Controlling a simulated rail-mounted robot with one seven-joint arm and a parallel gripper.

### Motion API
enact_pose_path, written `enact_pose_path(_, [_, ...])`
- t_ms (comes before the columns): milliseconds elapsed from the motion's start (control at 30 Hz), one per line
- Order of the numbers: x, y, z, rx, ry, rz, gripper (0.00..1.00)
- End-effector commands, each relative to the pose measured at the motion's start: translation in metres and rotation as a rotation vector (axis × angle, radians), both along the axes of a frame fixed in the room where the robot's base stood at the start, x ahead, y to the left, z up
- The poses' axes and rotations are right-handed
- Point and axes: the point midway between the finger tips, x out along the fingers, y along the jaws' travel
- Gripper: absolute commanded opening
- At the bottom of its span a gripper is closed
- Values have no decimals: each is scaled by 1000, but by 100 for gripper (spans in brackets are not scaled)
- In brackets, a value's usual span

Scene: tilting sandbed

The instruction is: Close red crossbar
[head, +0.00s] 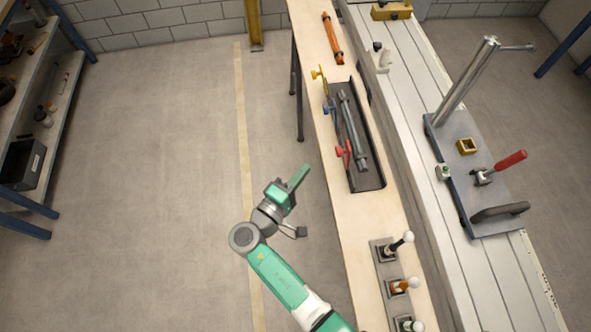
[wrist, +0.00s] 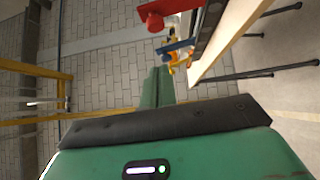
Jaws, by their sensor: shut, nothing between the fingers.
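The red crossbar (head: 342,152) is at the near end of a dark recessed panel in the wooden bench, on the edge facing my arm. My gripper (head: 304,170) is left of the bench, over the floor, apart from the crossbar. Its green fingers (wrist: 157,76) are together and empty, pointing toward the back. I cannot tell from these views whether the crossbar is open or closed.
A blue handle (head: 329,110) and a yellow handle (head: 318,74) sit farther along the same panel edge. Grey pipes (head: 353,130) lie in the recess. The wooden bench (head: 358,228) carries levers nearer me.

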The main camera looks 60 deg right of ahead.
Motion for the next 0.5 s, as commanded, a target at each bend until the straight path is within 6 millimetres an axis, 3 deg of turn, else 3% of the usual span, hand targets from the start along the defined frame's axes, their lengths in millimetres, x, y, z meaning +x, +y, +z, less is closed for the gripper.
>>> enact_pose_path(200, [-8, -45, 2, 2, -1, -4, 0])
enact_pose_path(500, [-32, -64, 4, 1, -1, 1, 0])
